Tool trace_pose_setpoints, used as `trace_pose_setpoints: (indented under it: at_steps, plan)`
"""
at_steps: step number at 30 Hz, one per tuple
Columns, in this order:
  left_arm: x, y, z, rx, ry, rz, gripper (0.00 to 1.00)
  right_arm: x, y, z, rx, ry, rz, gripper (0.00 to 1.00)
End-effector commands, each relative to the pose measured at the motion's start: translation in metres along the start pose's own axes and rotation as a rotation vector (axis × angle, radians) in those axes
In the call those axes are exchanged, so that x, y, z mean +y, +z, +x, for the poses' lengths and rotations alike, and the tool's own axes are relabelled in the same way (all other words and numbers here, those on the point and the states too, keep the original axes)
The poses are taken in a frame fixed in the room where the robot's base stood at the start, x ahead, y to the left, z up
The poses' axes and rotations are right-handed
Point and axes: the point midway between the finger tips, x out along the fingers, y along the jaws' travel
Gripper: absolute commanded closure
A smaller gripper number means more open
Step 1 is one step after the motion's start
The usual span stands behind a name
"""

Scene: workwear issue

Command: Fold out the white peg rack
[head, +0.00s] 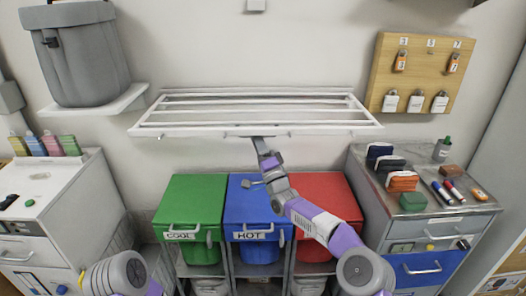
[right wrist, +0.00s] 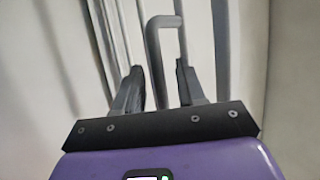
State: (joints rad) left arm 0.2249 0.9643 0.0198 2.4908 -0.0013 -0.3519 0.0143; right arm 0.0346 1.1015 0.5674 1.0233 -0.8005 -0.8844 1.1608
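The white peg rack (head: 170,132) is on the wall in the middle of the head view. Its frame stands out from the wall, with several long rails and small pegs along the front rail. My right gripper (head: 258,142) is at the middle of the front rail. In the right wrist view my right gripper (right wrist: 160,88) has its fingers apart, with a bent grey handle (right wrist: 155,65) between them and gaps beside it. White rack rails (right wrist: 105,40) run at the left there. My left arm shows at the bottom left of the head view; its gripper is out of frame.
Green (head: 192,195), blue (head: 250,205) and red bins (head: 318,190) stand below the rack. A grey bucket (head: 80,60) sits on a shelf at the left. A padlock board (head: 420,65) hangs at the right. Cabinets flank both sides.

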Motion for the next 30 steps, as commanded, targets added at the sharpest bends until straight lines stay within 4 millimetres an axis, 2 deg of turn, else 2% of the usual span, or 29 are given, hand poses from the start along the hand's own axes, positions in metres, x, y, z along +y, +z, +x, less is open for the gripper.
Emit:
trace_pose_setpoints:
  at_steps: [7, 13, 30]
  plan:
    - [0.000, 0.000, 0.000, 0.000, 0.000, 0.000, 0.57, -0.007, -0.002, -0.027, 0.005, -0.014, -0.001, 0.60]
    - [0.000, 0.000, -0.001, 0.000, 0.000, 0.000, 0.57, -0.010, -0.002, -0.041, 0.006, -0.021, -0.002, 0.60]
    - [0.000, 0.000, -0.001, 0.000, 0.000, 0.000, 0.57, -0.012, -0.002, -0.044, 0.007, -0.026, -0.003, 0.60]
